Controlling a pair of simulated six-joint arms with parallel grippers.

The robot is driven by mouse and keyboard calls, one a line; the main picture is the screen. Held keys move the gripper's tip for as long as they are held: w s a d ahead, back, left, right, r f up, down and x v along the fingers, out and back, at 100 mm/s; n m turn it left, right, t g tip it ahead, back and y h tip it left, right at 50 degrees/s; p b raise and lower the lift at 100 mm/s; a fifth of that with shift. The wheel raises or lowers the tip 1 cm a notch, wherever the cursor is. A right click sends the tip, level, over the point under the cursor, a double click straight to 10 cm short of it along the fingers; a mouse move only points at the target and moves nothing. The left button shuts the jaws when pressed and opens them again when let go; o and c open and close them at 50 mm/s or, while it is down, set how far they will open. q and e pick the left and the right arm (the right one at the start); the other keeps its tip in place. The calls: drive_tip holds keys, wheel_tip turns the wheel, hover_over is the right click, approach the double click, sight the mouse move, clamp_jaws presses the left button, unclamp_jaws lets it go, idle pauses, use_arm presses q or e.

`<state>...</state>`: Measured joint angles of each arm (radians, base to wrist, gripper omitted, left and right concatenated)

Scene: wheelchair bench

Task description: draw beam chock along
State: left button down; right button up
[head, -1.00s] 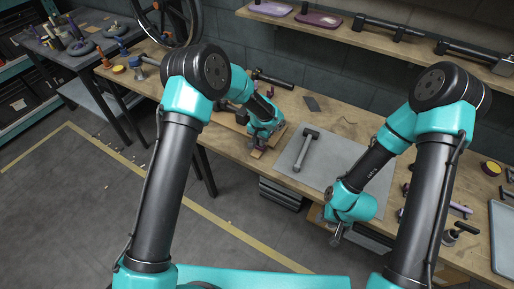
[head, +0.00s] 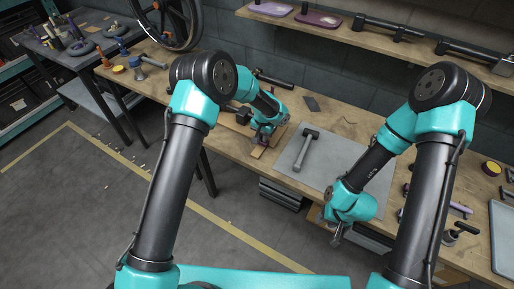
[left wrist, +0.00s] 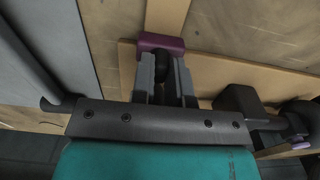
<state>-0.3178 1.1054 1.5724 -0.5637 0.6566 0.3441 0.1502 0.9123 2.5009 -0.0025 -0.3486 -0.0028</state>
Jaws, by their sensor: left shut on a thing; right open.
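My left gripper (head: 262,140) is low over the bench, left of the grey mat. In the left wrist view its fingers (left wrist: 166,82) are shut on a dark rounded knob beside a purple block, which I take for the beam chock (left wrist: 160,42). The purple block sits at the near end of a narrow wooden strip (left wrist: 166,14), where it meets a wooden rail (left wrist: 127,65). The strip also shows in the head view (head: 258,153). The fingers hide the chock's lower part. My right gripper (head: 337,238) is open and empty at the bench's front edge.
A hammer (head: 306,146) lies on the grey mat (head: 325,165). A dark block (left wrist: 237,101) stands beside the rail in the left wrist view. A wheel (head: 170,22) stands at the back left. A shelf (head: 330,32) runs above the bench.

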use_arm(q)
drive_tip(key=shift+w+d, duration=0.25)
drive_tip(key=shift+w, duration=0.45)
drive_tip(key=c, duration=0.9)
unclamp_jaws()
drive_tip(key=shift+r, duration=3.5)
